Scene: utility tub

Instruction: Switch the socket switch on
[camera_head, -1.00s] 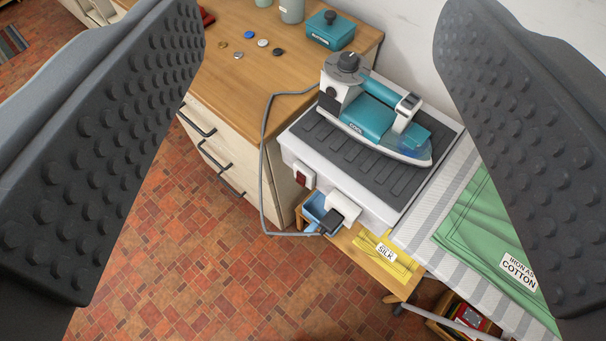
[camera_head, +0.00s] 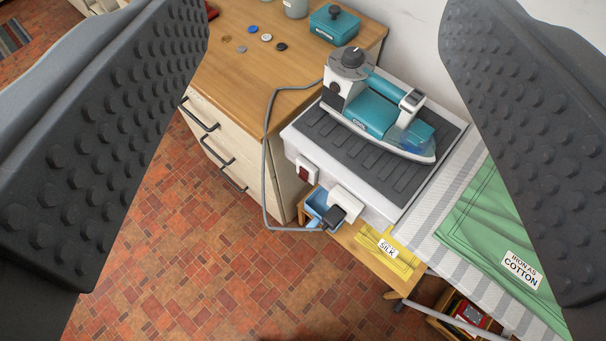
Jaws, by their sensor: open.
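The socket switch (camera_head: 304,173) is a small dark red rocker in a white plate on the front side of the white box under the iron. To its right a white socket (camera_head: 344,203) holds a dark plug (camera_head: 333,217) with a grey cable. A teal and white iron (camera_head: 378,112) rests on the dark ribbed pad on top of the box. My gripper (camera_head: 325,160) is open. Its two dark studded fingers stand wide apart at the left and right, with nothing between them close by. The switch lies farther off, between the fingers in the picture. I cannot tell its rocker position.
A wooden-topped drawer cabinet (camera_head: 238,78) stands behind left, with buttons and a teal tin (camera_head: 333,25). The grey cable (camera_head: 266,155) loops left of the box. Green cloth (camera_head: 490,225) and yellow cloth (camera_head: 385,256) lie at the right and below. The tiled floor (camera_head: 190,260) is clear.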

